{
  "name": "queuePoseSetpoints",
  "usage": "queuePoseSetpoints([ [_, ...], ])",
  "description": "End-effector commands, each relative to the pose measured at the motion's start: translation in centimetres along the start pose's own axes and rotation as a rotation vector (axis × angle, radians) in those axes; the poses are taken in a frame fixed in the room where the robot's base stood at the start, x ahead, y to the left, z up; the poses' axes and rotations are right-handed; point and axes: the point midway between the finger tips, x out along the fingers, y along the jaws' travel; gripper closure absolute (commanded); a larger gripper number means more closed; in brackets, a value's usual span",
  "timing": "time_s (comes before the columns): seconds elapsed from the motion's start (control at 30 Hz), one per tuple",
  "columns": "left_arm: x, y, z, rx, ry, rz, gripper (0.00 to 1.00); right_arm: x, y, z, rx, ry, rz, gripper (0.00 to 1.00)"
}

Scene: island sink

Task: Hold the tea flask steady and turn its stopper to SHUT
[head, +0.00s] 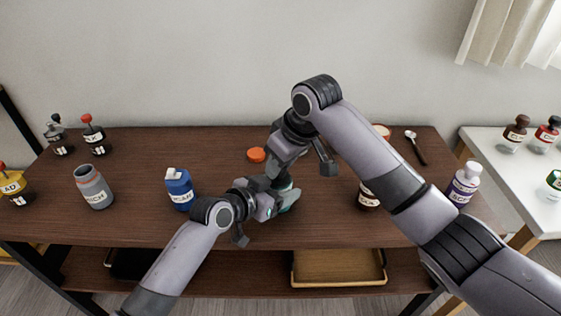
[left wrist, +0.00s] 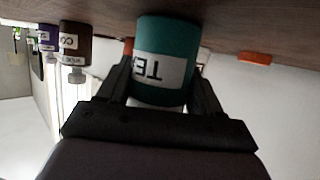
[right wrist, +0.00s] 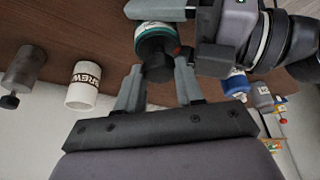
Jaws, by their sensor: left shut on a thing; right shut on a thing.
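The tea flask is teal with a white label, upright on the brown table; the left wrist view shows its body (left wrist: 165,60) with the label upside down. In the head view it is mostly hidden behind my grippers. My left gripper (head: 278,204) is shut around the flask's body, one finger on each side. My right gripper (head: 284,172) comes from above and is shut on the dark stopper (right wrist: 158,70) at the flask's top. A small red spot shows beside the stopper in the right wrist view. I cannot read any SHUT mark or the stopper's angle.
A blue jar (head: 180,192) and a grey flask (head: 93,188) stand left. An orange lid (head: 256,155) lies behind. A brown jar (head: 367,199), partly hidden by my right arm, and a spoon (head: 416,148) are right. A tray (head: 338,268) sits on the lower shelf.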

Motion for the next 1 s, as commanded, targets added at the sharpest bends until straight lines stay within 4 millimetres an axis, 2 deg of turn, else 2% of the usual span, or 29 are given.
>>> queuePoseSetpoints([
  [0.6, 0.00, -0.06, 0.12, -0.001, -0.003, -0.001, 0.69, -0.12, 0.35, -0.25, -0.538, 0.001, -0.223, 0.94],
  [1.0, 0.00, -0.05, 0.16, -0.001, -0.003, -0.001, 0.69, -0.06, 0.47, -0.34, -0.804, 0.001, -0.333, 0.94],
])
